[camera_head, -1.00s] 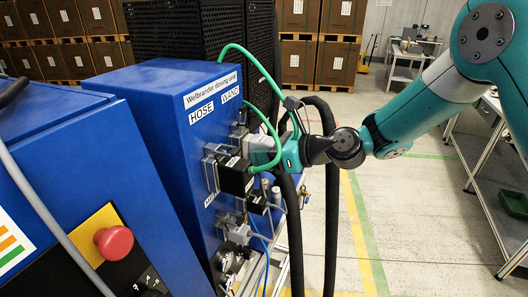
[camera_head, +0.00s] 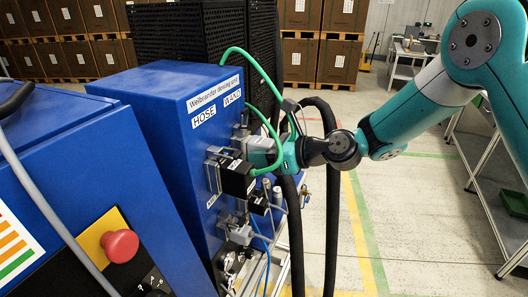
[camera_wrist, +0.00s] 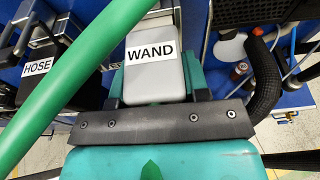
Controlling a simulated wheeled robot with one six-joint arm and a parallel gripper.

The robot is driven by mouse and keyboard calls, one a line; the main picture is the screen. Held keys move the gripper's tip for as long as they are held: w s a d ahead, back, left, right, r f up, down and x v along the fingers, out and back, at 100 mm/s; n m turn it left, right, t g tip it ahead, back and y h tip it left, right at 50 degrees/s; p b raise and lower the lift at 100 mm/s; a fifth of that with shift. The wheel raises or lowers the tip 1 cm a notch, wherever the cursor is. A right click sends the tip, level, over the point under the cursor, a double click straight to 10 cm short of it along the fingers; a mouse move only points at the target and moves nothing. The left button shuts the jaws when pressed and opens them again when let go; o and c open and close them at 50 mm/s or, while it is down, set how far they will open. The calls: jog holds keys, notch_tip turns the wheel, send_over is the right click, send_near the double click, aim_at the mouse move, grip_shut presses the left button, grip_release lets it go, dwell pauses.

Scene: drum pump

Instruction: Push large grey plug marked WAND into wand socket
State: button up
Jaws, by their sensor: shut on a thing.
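The large grey plug marked WAND (camera_wrist: 155,77) sits between the fingers of my gripper (camera_wrist: 160,95) in the wrist view. My gripper is shut on it. In the head view my gripper (camera_head: 276,152) reaches in from the right and holds the grey plug (camera_head: 258,146) against the front of the blue dosing unit, under its WAND label (camera_head: 232,98). The wand socket is hidden behind the plug, so I cannot tell how deep the plug sits. A black plug marked HOSE (camera_wrist: 40,68) is to its left, and shows in the head view (camera_head: 238,180) too.
A green cable (camera_wrist: 70,85) crosses close to the plug and gripper. Thick black hoses (camera_head: 331,200) hang just beside my gripper. A red emergency button (camera_head: 119,245) is at the lower left. Smaller connectors (camera_head: 241,234) sit below.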

jog(key=shift+w+a, duration=0.15)
jog(key=shift+a, duration=0.15)
dwell(0.9)
jog(key=o, duration=1.1)
jog(key=p+v, duration=0.2)
jog(key=v, duration=0.7)
